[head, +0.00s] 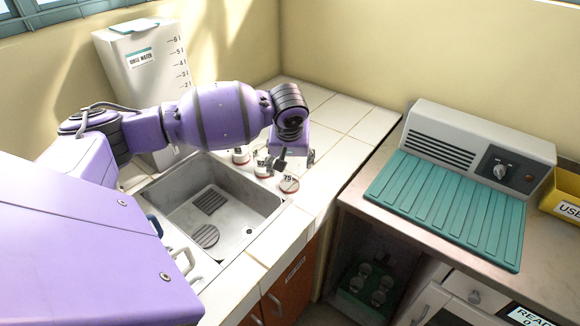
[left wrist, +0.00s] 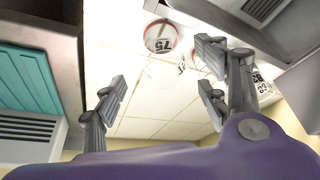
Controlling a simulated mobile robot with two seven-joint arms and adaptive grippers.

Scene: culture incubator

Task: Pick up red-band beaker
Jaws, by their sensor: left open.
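Several small white beakers with red bands stand on the tiled counter behind the sink in the head view. The nearest beaker (head: 289,185), marked 75, also shows in the left wrist view (left wrist: 160,37), with a red ring around it. A middle beaker (head: 262,170) is partly hidden by my gripper, and a far beaker (head: 240,156) stands beyond it. My left gripper (head: 291,160) is open and empty above the beakers. In the left wrist view its fingers (left wrist: 160,82) are spread, with the 75 beaker past the tips, apart from them. My right gripper is not in view.
The sink (head: 175,190) lies in front of the beakers. A tall white water container (head: 120,70) stands behind it at left. A grey machine (head: 475,150) with a teal ribbed tray (head: 447,208) sits on the right counter. The tiles (head: 335,120) behind the gripper are clear.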

